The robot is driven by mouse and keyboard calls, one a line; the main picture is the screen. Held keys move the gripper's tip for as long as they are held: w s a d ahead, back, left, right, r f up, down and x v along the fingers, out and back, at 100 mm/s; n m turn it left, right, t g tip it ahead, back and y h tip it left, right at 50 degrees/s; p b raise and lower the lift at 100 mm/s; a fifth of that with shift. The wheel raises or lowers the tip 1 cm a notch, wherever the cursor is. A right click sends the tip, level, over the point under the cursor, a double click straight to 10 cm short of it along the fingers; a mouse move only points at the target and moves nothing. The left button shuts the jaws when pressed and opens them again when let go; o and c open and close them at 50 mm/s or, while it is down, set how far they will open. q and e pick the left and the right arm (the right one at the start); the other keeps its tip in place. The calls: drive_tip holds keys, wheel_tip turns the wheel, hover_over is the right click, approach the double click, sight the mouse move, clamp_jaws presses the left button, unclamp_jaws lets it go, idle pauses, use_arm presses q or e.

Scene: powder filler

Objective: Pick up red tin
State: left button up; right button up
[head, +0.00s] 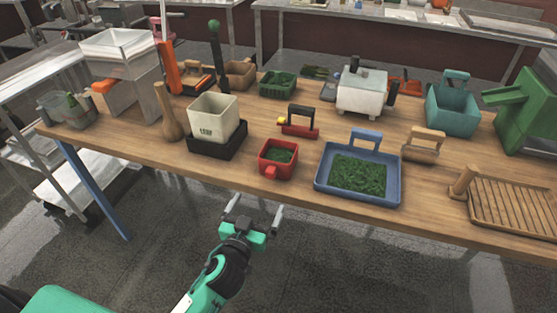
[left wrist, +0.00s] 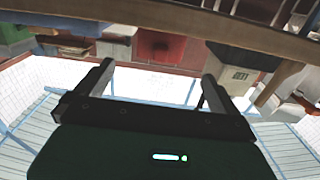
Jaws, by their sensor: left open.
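The red tin (head: 277,160) stands near the front edge of the wooden table, with green contents and a small red handle toward me. My left gripper (head: 256,206) is open and empty, in front of the table edge and below the tin, apart from it. In the left wrist view, the two fingers (left wrist: 157,85) are spread wide with nothing between them. A red shape beyond them, probably the tin (left wrist: 158,48), shows past the table edge. My right gripper is in neither view.
The blue tray (head: 321,187) of green bits stands right of the tin on the wooden table (head: 230,175). A cream container (head: 214,119) on a black base stands left. A red-and-black handled tool (head: 299,123) lies behind. The table's front edge lies between my gripper and the tin.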

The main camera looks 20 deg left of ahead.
sight(273, 167)
use_arm(q)
drive_tip(key=w, duration=0.2)
drive_tip(key=w+r+p, duration=0.1)
drive_tip(key=w, duration=0.2)
drive_tip(key=w+p, duration=0.1)
drive_tip(key=w, duration=0.1)
drive_tip(key=shift+w+d+r, duration=0.1)
drive_tip(key=shift+w+r, duration=0.15)
drive_tip(key=shift+w, duration=0.5)
drive_tip(key=shift+w+r+p, duration=0.1)
drive_tip(key=shift+w+p, duration=0.4)
drive_tip(key=shift+w, duration=0.05)
drive_tip(key=w+p, duration=0.1)
drive_tip(key=w, duration=0.2)
drive_tip(key=shift+w, duration=0.6)
drive_tip(key=c, duration=0.7)
